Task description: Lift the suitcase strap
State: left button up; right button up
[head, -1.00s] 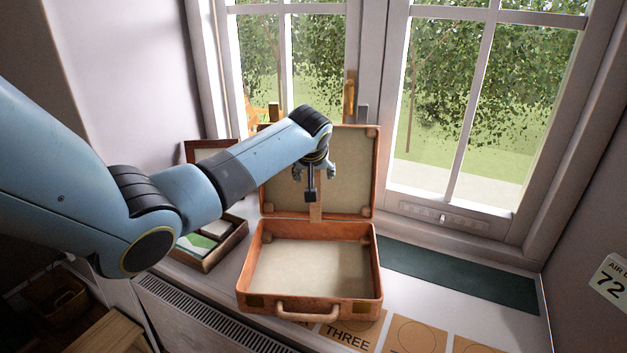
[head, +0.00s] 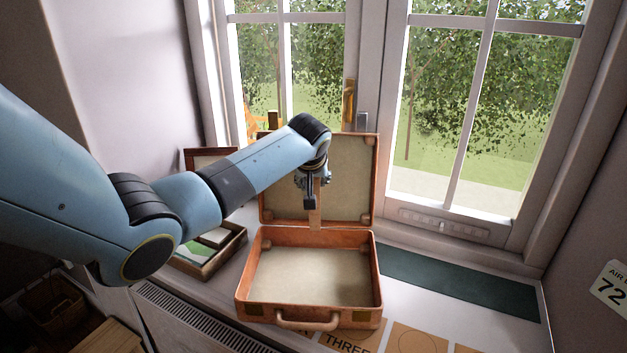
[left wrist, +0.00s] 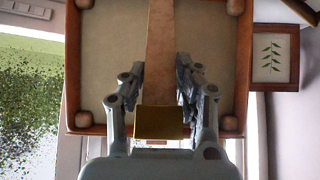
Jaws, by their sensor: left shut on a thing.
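The open brown suitcase (head: 350,318) lies on the windowsill with its lid (head: 375,185) raised against the window. A tan strap (head: 316,217) runs along the middle of the beige lid lining. My left gripper (head: 310,198) is in front of the lid, shut on the strap. In the left wrist view the strap (left wrist: 160,45) passes between the two fingers of my left gripper (left wrist: 160,92). A gold-coloured plate (left wrist: 160,122) lies across the near end there; I cannot tell if it belongs to the strap. My right gripper is out of view.
A framed picture (left wrist: 275,57) stands beside the lid. A shallow wooden box (head: 208,255) is left of the suitcase. A dark green mat (head: 460,280) lies to the right, and lettered tan cards (head: 415,340) lie in front. The suitcase base is empty.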

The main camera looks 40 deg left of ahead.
pick_arm(q)
jog(key=shift+w+a+r, duration=0.1)
jog(key=shift+w, duration=0.05)
jog(key=shift+w+a+r, duration=0.1)
jog(key=shift+w+a, duration=0.3)
jog(key=shift+w, duration=0.05)
jog(key=shift+w+a+r+b, duration=0.1)
jog(key=shift+w+a+b, duration=0.35)
jog(key=shift+w+a, duration=0.4)
jog(key=shift+w+a+b, duration=0.45)
jog(key=shift+w+a, duration=0.2)
jog(key=shift+w, duration=0.35)
jog(key=o, duration=0.8)
